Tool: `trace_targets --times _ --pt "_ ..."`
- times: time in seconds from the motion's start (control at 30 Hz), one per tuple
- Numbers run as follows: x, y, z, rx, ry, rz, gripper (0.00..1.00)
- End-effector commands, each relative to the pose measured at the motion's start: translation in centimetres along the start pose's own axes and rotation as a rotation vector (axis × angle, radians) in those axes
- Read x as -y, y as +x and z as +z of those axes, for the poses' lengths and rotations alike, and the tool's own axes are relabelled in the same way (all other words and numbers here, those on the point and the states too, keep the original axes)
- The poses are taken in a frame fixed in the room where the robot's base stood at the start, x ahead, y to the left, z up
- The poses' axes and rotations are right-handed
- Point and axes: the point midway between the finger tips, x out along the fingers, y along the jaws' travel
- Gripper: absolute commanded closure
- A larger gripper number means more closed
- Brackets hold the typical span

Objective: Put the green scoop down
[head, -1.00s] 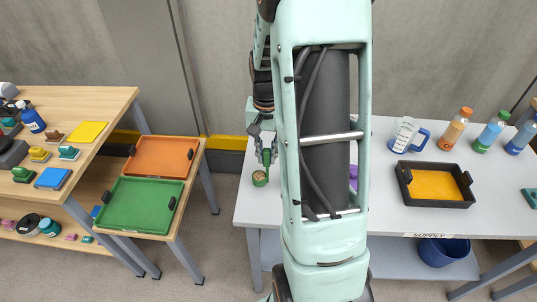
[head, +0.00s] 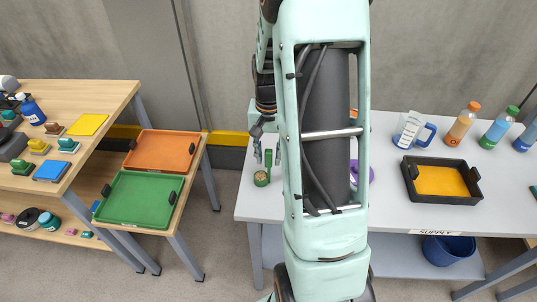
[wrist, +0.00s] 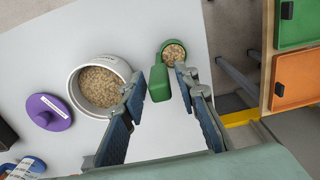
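The green scoop (head: 262,179) rests at the left end of the white table (head: 410,222), its cup holding tan pellets. In the wrist view the scoop's green handle (wrist: 159,83) lies between my fingertips, with visible gaps on both sides. My gripper (wrist: 160,79) is open, its two blue-padded fingers spread apart. In the head view my gripper (head: 267,153) is above the scoop's cup, small and partly confused with the handle.
A pot of pellets (wrist: 99,70) and a purple lid (wrist: 44,112) stand beside the scoop. A black tray with an orange base (head: 443,198), a measuring jug (head: 410,129) and bottles are further right. Green (head: 138,199) and orange (head: 162,151) trays lie on the left stand. My arm hides the table's middle.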

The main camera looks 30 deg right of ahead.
Motion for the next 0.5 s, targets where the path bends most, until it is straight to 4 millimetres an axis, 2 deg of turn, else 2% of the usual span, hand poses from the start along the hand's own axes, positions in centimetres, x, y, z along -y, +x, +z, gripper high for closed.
trace_targets --times 0.33,0.5 --pt "0.0 -0.3 0.0 0.0 0.0 0.0 0.67" --pt "0.1 -2.3 -0.1 -0.005 0.0 -0.001 0.67"
